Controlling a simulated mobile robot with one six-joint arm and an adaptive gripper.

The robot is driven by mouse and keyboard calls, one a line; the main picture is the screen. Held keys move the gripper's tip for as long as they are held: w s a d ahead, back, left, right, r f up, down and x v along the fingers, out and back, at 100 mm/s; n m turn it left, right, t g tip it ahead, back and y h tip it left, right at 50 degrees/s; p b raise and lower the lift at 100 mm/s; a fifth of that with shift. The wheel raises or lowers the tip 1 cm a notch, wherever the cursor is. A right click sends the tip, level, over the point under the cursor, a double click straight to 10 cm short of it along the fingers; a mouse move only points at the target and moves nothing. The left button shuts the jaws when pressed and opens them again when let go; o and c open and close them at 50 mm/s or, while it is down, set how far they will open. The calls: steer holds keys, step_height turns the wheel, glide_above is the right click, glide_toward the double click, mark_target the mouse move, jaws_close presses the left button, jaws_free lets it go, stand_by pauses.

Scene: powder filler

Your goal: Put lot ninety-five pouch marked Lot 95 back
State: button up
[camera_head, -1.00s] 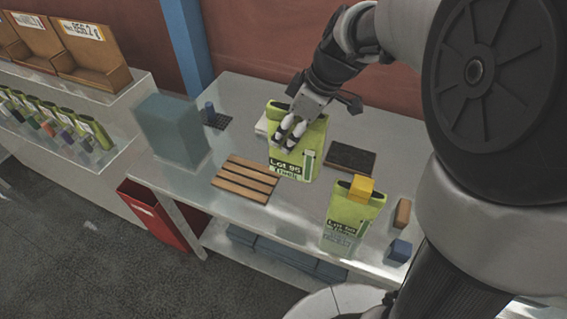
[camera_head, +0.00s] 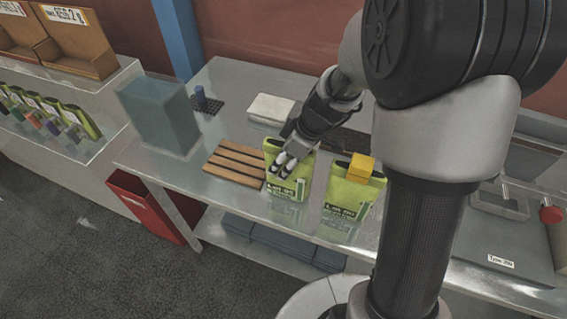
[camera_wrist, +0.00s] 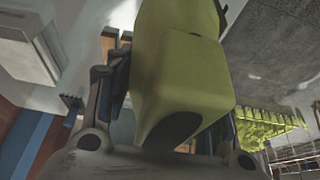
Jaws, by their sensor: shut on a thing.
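My gripper (camera_head: 285,166) is shut on the upper part of a lime-green pouch (camera_head: 289,188) whose front label reads as Lot 95. The pouch hangs roughly upright by the table's front edge, between the wooden slatted rack (camera_head: 236,162) and a second green pouch (camera_head: 352,198). I cannot tell whether its bottom touches the table. The second pouch, apparently Lot 90, stands upright with a yellow block (camera_head: 360,168) at its top. In the wrist view the held pouch (camera_wrist: 185,75) fills the middle between my fingers (camera_wrist: 175,110).
A blue-grey box (camera_head: 160,115) stands at the table's left. A white box (camera_head: 271,108) lies behind my gripper. Several green pouches (camera_head: 60,118) line the left counter. A red bin (camera_head: 150,205) is below. At right is a plate labelled Tare (camera_head: 501,261).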

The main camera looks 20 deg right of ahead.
steer(key=shift+f, duration=0.4)
steer(key=o, duration=1.3)
steer(key=shift+r, duration=0.1)
